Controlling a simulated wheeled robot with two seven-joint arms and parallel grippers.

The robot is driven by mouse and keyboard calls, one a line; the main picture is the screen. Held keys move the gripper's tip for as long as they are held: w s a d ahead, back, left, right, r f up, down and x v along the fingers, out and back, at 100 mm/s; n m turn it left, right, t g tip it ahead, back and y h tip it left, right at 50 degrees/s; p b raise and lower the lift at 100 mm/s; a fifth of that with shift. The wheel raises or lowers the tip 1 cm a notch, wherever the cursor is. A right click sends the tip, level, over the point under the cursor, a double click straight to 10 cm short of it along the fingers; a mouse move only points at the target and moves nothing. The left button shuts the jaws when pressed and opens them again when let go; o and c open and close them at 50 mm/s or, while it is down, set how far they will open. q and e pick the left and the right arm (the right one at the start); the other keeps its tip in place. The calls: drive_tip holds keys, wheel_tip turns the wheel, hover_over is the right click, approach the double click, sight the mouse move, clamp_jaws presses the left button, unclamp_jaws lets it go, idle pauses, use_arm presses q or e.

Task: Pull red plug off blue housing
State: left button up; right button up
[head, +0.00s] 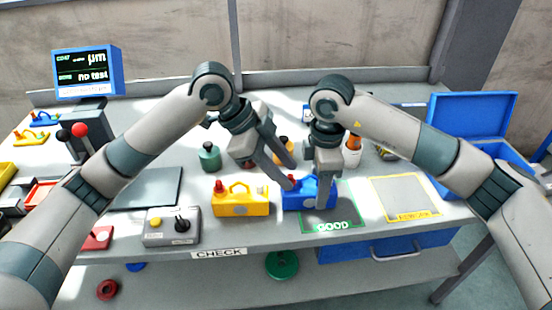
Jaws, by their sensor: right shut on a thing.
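The blue housing (293,200) stands at the front middle of the bench, by the dark GOOD pad. A small bit of the red plug (291,177) shows at its top left, mostly hidden by my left fingers. My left gripper (289,174) comes down from the upper left with its fingers visibly apart, the tips close to the red plug; I cannot tell whether they touch it. My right gripper (318,203) points down at the housing's right part and is shut on the blue housing, hiding some of it.
A yellow housing (240,202) with a red plug stands just left of the blue one. A control box (172,226), a green bottle (209,156) and a yellow-edged pad (405,197) are nearby. A blue open case (470,116) stands at the right.

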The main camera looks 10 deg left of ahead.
use_arm(q)
drive_tip(key=shift+d+f, duration=0.2)
drive_tip(key=shift+f, duration=0.05)
clamp_jaws()
drive_tip(key=c, duration=0.5)
unclamp_jaws()
drive_tip(key=shift+c, duration=0.2)
clamp_jaws()
drive_tip(key=shift+w, duration=0.1)
drive_tip(key=shift+r, duration=0.15)
drive_tip(key=shift+r, duration=0.65)
use_arm(e)
drive_tip(key=shift+s, duration=0.1)
use_arm(q)
drive_tip(key=shift+r, duration=2.1)
